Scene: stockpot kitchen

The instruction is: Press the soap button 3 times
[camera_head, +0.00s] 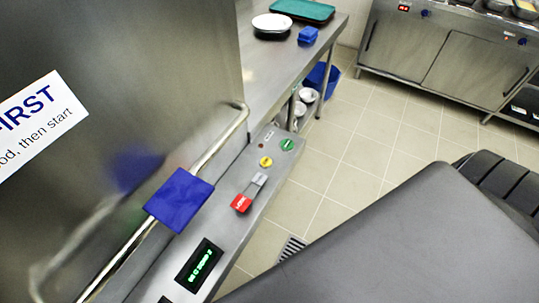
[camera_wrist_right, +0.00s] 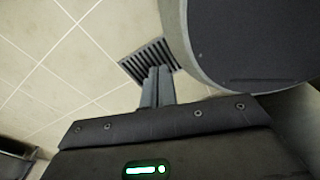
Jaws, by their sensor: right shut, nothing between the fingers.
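A steel control panel (camera_head: 222,232) runs along the front of a big steel machine in the head view. On it are a round green button (camera_head: 287,144), a round yellow button (camera_head: 266,162), a red switch or lever end (camera_head: 241,203) and a lit green display (camera_head: 199,263). The labels are too small to read, so I cannot tell which is the soap button. My right gripper (camera_wrist_right: 157,84) shows in the right wrist view, shut and empty over the floor, touching nothing. It is hidden in the head view. My left gripper is not in view.
A long bar handle (camera_head: 122,252) with a blue pad (camera_head: 179,200) stands out beside the panel. A steel counter (camera_head: 272,70) holds plates (camera_head: 271,25), a blue block (camera_head: 308,35) and a green tray (camera_head: 304,10). The tiled floor (camera_head: 350,150) is clear around a drain grate (camera_head: 291,248).

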